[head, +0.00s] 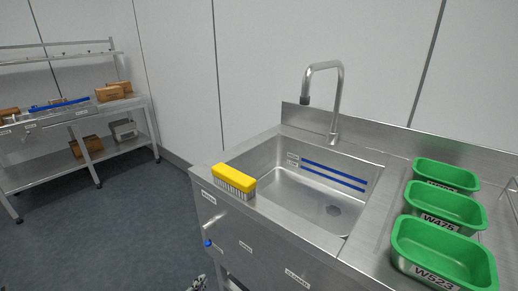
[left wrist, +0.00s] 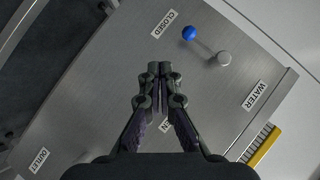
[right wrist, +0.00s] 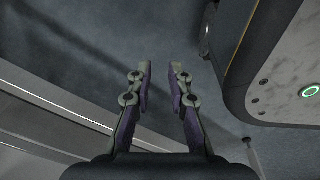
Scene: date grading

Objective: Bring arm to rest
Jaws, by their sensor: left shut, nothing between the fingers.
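My left gripper (head: 197,284) shows only as a small part at the bottom edge of the head view. In the left wrist view my left gripper (left wrist: 160,68) is shut and empty, fingertips together, in front of the steel sink cabinet's front panel (left wrist: 100,95). The blue valve knob (left wrist: 189,33) is beyond its tips, up and to the right, by the CLOSED label. My right gripper (right wrist: 160,68) is open and empty above the dark floor in the right wrist view. It is not visible in the head view.
A yellow brush (head: 233,176) sits on the sink's (head: 295,207) front left rim. Green bins (head: 438,210) stand right of the basin beside the tap (head: 335,90). A steel rack (head: 75,118) with boxes stands at the left. Open floor (head: 110,230) lies between.

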